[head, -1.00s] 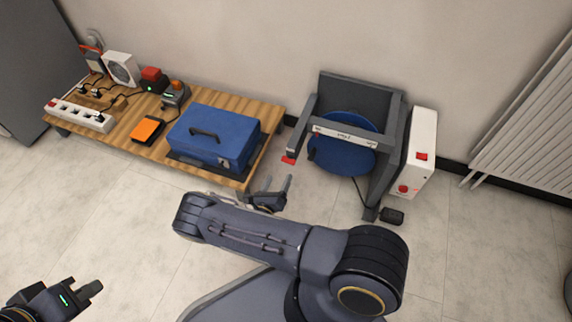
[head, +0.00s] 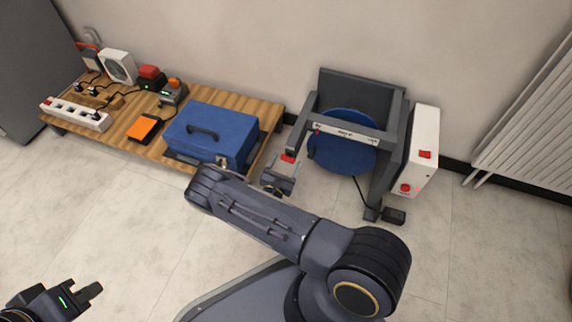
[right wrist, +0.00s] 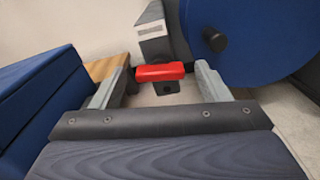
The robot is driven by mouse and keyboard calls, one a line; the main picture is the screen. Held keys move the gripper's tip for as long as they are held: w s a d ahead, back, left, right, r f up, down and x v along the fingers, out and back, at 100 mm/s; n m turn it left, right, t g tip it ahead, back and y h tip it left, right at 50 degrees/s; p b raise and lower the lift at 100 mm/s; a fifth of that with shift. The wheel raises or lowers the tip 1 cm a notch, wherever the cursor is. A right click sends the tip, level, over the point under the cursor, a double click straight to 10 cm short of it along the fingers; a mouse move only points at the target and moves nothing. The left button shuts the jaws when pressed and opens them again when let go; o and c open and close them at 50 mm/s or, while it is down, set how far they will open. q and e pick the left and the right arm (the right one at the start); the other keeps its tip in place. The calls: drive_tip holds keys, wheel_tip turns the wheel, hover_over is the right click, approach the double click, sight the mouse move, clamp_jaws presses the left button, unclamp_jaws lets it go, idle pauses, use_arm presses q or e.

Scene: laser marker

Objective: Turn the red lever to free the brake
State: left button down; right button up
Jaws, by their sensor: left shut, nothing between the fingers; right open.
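The red lever (head: 288,157) sticks out at the left front of the grey frame (head: 360,88) that holds a blue disc (head: 342,142). In the right wrist view the red lever (right wrist: 160,72) lies crosswise between the two fingers of my right gripper (right wrist: 166,84). My right gripper is open, with a finger on each side of the lever; it also shows in the head view (head: 281,176). I cannot tell whether a finger touches the lever. My left gripper (head: 91,291) is shut and empty over the floor at the lower left.
A wooden table (head: 120,132) to the left bears a blue toolbox (head: 214,134), close beside my right gripper. A white control box (head: 424,140) with red buttons stands right of the frame. The floor in front is clear.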

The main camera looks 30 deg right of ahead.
drive_tip(key=shift+w+d, duration=0.15)
drive_tip(key=shift+d, duration=0.05)
drive_tip(key=shift+c, duration=0.3)
drive_tip(key=c, duration=0.9)
drive_tip(key=shift+n, duration=1)
drive_tip(key=shift+c, duration=0.2)
drive_tip(key=o, duration=1)
